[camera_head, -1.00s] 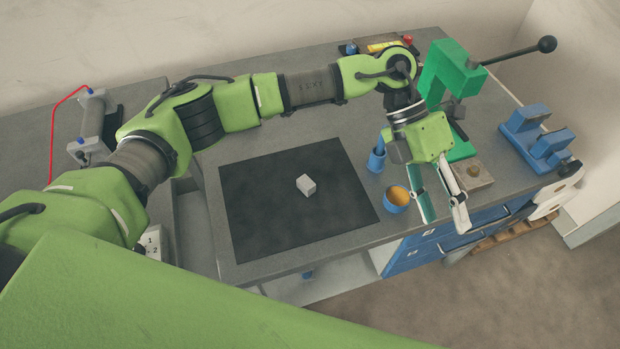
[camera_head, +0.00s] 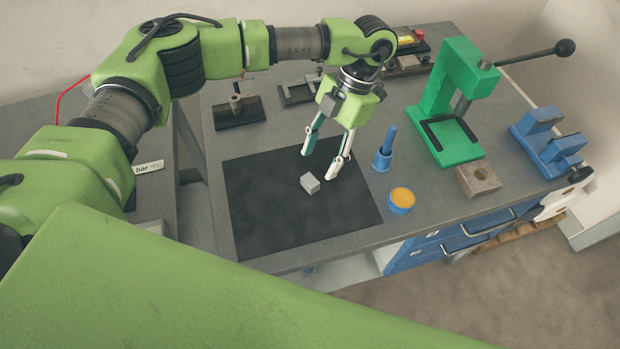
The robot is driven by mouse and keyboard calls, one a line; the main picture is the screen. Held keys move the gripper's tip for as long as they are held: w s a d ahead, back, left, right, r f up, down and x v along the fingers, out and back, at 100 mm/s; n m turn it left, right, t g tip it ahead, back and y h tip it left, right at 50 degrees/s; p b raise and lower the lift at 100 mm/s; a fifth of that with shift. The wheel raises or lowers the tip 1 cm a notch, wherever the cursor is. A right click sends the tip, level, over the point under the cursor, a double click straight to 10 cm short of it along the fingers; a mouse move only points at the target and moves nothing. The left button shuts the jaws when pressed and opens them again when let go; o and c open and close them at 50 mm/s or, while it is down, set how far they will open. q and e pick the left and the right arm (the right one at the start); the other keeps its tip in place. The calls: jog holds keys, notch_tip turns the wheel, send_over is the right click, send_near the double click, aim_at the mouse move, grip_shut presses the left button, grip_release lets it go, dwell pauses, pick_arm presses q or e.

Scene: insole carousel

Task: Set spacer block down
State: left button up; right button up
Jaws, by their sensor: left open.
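The spacer block (camera_head: 310,183) is a small light grey cube. It sits on the black mat (camera_head: 262,215), a little right of the mat's middle. My left gripper (camera_head: 318,167) is open and empty, its fingers pointing down over the mat just behind and above the block. Whether the fingertips touch the mat I cannot tell. The block shows between and slightly in front of the two fingers. My right gripper is not in view.
Right of the mat stand a blue holder (camera_head: 382,160) and a blue cup with orange contents (camera_head: 401,200). Further right are a green press (camera_head: 447,100), a drilled block (camera_head: 477,179) and a blue fixture (camera_head: 546,140). Dark fixtures (camera_head: 238,108) stand behind the mat. The mat's front is clear.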

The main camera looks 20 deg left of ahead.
aim_at(313, 178)
pick_arm(q)
jog(key=shift+s+a+f+p, duration=0.1)
jog(key=shift+s+f+p, duration=0.2)
jog(key=shift+f+p, duration=0.2)
jog(key=p+x, duration=0.1)
jog(key=x, duration=0.2)
jog(key=shift+s+f+p, duration=0.1)
jog(key=shift+f+p, duration=0.15)
jog(key=shift+p, duration=0.1)
jog(key=shift+s+a+f, duration=0.1)
jog(key=shift+f, duration=0.3)
jog(key=c, duration=1.3)
jog(key=shift+r, duration=0.1)
jog(key=shift+c, duration=0.2)
